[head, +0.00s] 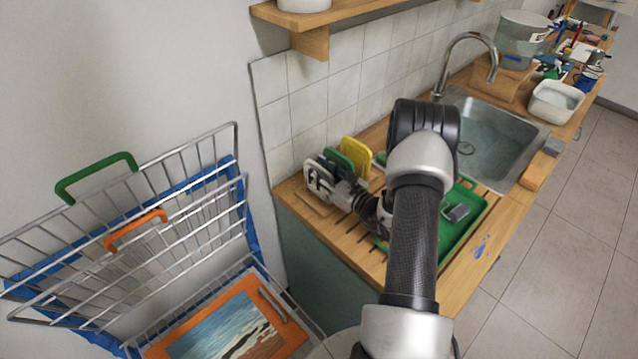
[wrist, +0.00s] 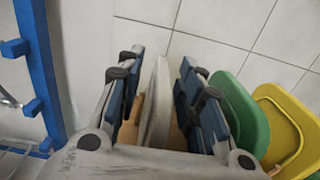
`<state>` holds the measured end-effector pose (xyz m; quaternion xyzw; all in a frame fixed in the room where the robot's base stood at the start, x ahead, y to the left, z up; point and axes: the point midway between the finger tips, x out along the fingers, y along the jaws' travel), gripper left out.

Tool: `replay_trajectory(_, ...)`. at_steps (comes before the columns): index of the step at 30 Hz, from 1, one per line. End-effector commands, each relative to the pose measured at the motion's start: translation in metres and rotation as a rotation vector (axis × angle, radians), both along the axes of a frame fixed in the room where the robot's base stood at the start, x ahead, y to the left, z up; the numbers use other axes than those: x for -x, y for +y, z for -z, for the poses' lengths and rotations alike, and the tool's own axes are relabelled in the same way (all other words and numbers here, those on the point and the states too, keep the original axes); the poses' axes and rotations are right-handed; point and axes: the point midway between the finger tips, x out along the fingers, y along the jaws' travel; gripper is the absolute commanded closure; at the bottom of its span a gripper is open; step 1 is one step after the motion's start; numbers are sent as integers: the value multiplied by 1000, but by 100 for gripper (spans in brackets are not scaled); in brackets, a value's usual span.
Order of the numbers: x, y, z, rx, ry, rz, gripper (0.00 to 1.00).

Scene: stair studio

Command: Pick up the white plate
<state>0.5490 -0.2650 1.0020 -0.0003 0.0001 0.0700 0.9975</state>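The white plate (wrist: 157,105) stands on edge between my gripper's fingers in the wrist view. A narrow gap shows on each side of it, so the fingers appear not to touch it. My gripper (wrist: 155,75) is open around it. In the head view the white plate (head: 311,172) is first in a row at the counter's left end, partly hidden by my gripper (head: 326,180). A green plate (wrist: 238,112) and a yellow plate (wrist: 285,125) stand to its right. The lower part of the white plate is hidden.
A green tray (head: 470,227) with a small grey object (head: 457,212) lies on the wooden counter (head: 350,245). A sink (head: 495,145) and tap (head: 465,38) are beyond. A tiled wall (head: 345,92) stands close behind. A wire trolley (head: 120,305) is at left.

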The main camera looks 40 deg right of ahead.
Motion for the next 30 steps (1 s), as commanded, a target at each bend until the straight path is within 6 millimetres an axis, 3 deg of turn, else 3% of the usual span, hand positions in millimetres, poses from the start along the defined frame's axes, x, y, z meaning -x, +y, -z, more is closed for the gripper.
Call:
replay_trajectory(6, -1, 0, 0, 0, 0, 1, 66)
replay_trajectory(21, 0, 0, 0, -1, 0, 1, 99)
replay_trajectory(30, 0, 0, 0, -1, 0, 1, 100)
